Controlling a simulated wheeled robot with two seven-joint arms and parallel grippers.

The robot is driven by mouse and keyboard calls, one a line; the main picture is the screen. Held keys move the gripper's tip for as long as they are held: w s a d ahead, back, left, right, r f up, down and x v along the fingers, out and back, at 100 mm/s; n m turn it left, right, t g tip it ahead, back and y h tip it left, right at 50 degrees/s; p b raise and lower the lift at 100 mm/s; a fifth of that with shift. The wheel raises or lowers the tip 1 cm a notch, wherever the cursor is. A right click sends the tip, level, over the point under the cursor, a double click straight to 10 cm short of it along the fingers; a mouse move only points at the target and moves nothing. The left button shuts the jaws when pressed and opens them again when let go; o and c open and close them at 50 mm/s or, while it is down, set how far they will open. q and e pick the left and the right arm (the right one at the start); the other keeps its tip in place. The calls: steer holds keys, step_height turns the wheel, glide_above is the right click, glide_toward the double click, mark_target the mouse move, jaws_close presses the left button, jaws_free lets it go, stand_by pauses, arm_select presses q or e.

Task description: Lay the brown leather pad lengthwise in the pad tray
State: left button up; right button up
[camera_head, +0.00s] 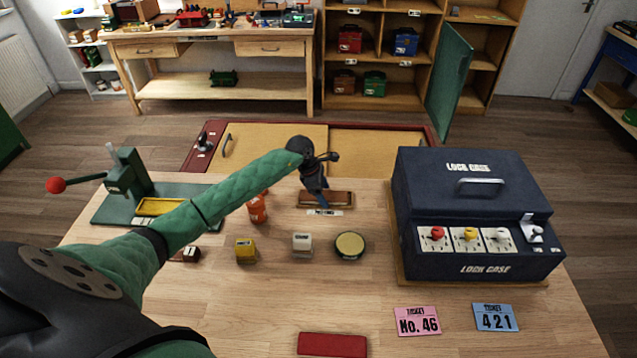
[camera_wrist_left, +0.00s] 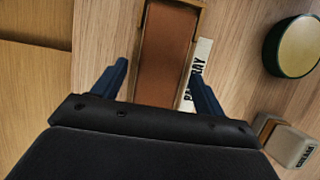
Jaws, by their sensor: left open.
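The brown leather pad (camera_wrist_left: 166,55) lies lengthwise in the wooden pad tray (camera_wrist_left: 201,20), between its side rims. In the head view the tray (camera_head: 325,206) is at the far edge of the table, partly behind my gripper, and the pad (camera_head: 342,198) shows as a brown strip. My left gripper (camera_wrist_left: 160,80) is open, with one blue finger on each side of the pad and tray, apart from the pad. In the head view the left gripper (camera_head: 317,190) points down over the tray. The pad's near end is hidden by the gripper body in the wrist view. My right gripper is not seen.
A white pad tray label (camera_head: 324,212) lies before the tray. A round tin (camera_head: 350,245), a cream block (camera_head: 302,244), a yellow block (camera_head: 246,250) and an orange bottle (camera_head: 257,209) stand nearby. The blue lock case (camera_head: 472,215) fills the right. A red pad (camera_head: 332,344) lies in front.

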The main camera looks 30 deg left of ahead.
arm_select(q)
steer(key=shift+a+r, duration=0.1)
steer(key=shift+r, duration=0.05)
steer(key=shift+a+r+b, duration=0.15)
steer(key=shift+r+b, duration=0.1)
steer(key=shift+b, duration=0.05)
steer(key=shift+s+a+r, duration=0.15)
steer(key=shift+r, duration=0.3)
steer(key=b+v, duration=0.4)
steer(key=v, duration=0.6)
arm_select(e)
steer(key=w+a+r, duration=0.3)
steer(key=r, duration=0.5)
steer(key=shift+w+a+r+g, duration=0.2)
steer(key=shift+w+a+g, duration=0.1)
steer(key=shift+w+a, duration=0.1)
arm_select(q)
steer(key=shift+r, duration=0.15)
steer(key=shift+r, duration=0.1)
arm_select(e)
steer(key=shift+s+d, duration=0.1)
